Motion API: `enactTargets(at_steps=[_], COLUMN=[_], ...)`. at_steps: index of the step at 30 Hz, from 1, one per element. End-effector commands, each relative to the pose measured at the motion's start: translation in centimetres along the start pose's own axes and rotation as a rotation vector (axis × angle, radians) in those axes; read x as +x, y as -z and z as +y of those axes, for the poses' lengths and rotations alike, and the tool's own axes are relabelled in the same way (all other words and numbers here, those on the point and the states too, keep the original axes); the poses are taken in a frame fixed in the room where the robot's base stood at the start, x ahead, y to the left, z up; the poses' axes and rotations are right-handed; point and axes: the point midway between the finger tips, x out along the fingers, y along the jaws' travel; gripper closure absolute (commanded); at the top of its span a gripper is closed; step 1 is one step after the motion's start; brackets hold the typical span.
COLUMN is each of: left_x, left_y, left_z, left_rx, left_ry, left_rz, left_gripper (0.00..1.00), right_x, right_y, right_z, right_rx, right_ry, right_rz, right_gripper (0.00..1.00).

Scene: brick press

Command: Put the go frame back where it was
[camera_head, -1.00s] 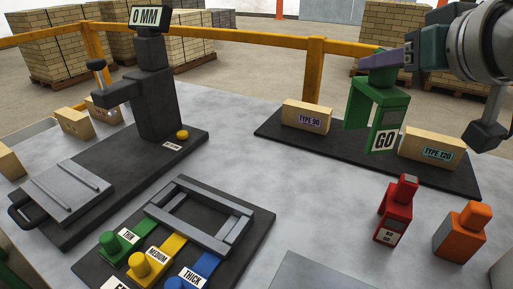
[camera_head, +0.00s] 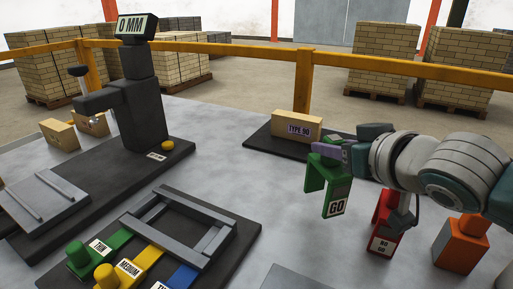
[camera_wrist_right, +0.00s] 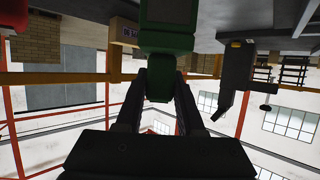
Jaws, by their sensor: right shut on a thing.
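The green go frame (camera_head: 336,190) has a white GO label and an open, two-legged shape. My right gripper (camera_head: 332,153) is shut on its top and holds it upright above the grey table. In the right wrist view the green frame (camera_wrist_right: 166,42) sits between the fingers (camera_wrist_right: 160,88). The red no-go frame (camera_head: 383,228) stands on the table just right of the held frame, partly behind my right arm. The left gripper is not in view.
An orange block (camera_head: 460,245) stands at the right. A TYPE 90 brick (camera_head: 297,126) rests on a dark board (camera_head: 262,145) behind the held frame. The grey press (camera_head: 135,100) and a dark plate with green, yellow and blue pieces (camera_head: 225,245) are left. Bare table lies between.

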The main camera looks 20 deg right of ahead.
Motion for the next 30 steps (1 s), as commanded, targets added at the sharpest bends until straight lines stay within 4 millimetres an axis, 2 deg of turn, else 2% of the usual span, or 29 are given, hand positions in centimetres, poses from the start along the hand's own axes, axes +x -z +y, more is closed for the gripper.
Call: enactTargets(at_steps=[9,22,23,30], left_x=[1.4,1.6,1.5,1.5], left_y=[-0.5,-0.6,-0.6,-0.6], left_z=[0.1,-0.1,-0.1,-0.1], left_rx=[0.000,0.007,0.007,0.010], left_ry=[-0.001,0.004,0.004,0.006], left_rz=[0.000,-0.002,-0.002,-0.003], left_gripper=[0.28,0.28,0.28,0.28], right_x=[1.6,1.8,1.8,1.7], right_y=[-3.6,-4.2,-4.2,-4.1], right_z=[0.0,0.0,0.0,0.0], right_rx=[0.001,-0.001,-0.001,-0.001], right_ry=[0.000,0.001,0.000,0.001], right_rz=[0.001,0.003,0.001,0.001], right_gripper=[1.00,1.00,0.59,0.33])
